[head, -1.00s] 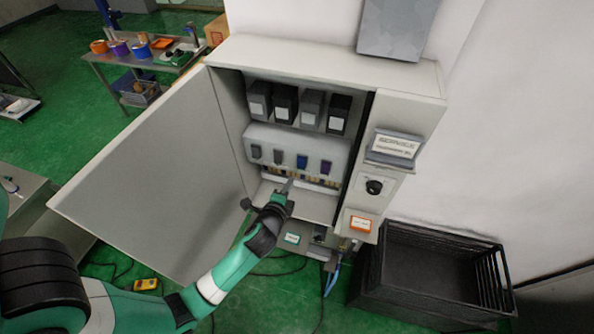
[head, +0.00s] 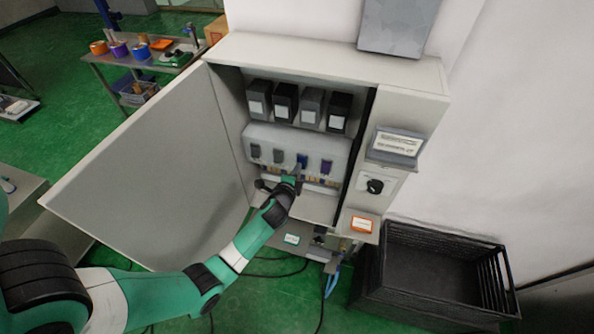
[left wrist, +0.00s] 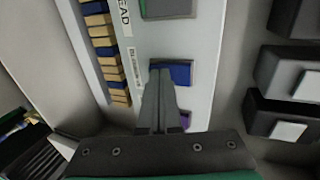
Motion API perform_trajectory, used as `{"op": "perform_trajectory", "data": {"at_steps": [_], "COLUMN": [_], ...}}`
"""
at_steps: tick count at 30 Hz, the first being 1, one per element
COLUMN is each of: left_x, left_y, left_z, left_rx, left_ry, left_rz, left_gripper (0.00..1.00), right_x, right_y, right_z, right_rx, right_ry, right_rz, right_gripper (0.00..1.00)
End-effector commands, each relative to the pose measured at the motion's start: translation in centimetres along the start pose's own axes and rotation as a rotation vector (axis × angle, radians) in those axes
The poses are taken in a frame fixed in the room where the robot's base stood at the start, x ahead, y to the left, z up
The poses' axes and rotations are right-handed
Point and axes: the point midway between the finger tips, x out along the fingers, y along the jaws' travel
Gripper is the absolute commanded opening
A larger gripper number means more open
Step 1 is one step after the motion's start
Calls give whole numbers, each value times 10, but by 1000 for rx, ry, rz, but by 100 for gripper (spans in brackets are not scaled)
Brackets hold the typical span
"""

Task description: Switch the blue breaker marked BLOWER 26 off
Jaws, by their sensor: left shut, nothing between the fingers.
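The blue breaker (head: 302,160) sits in the lower row of the open cabinet, between a grey breaker (head: 279,156) and a purple breaker (head: 326,167). In the left wrist view the blue breaker (left wrist: 180,73) lies beside a small label (left wrist: 133,66) too blurred to read fully. My left gripper (head: 296,171) is inside the cabinet, just below the blue breaker. In the left wrist view my left gripper (left wrist: 161,76) is shut and empty, its tips overlapping the blue breaker's edge and hiding part of it. I cannot tell whether they touch. My right gripper is not in view.
The cabinet door (head: 150,165) stands open on the left. Larger dark units (head: 311,104) sit above the breaker row. A rotary knob (head: 375,186) is on the right panel. A black crate (head: 440,270) stands on the floor at right.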

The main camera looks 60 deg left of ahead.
Motion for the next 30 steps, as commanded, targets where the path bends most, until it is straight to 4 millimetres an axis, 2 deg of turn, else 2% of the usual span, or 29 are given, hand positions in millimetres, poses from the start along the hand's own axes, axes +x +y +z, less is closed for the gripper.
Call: {"op": "perform_trajectory", "data": {"at_steps": [2,3,11,19,30], "left_x": [6,3,2,-3,-3], "left_y": [11,3,0,-14,-15], "left_z": [0,0,0,0,0], "left_rx": [-1,0,0,0,0], "left_ry": [0,-1,0,0,0], "left_rz": [-25,-26,-25,-26,-27], "left_gripper": [0,0,0,0,0], "right_x": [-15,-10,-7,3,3], "right_y": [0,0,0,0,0], "right_z": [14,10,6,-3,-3], "right_rx": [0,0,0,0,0], "right_ry": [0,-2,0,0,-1], "right_rz": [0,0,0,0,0], "right_gripper": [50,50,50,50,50]}}
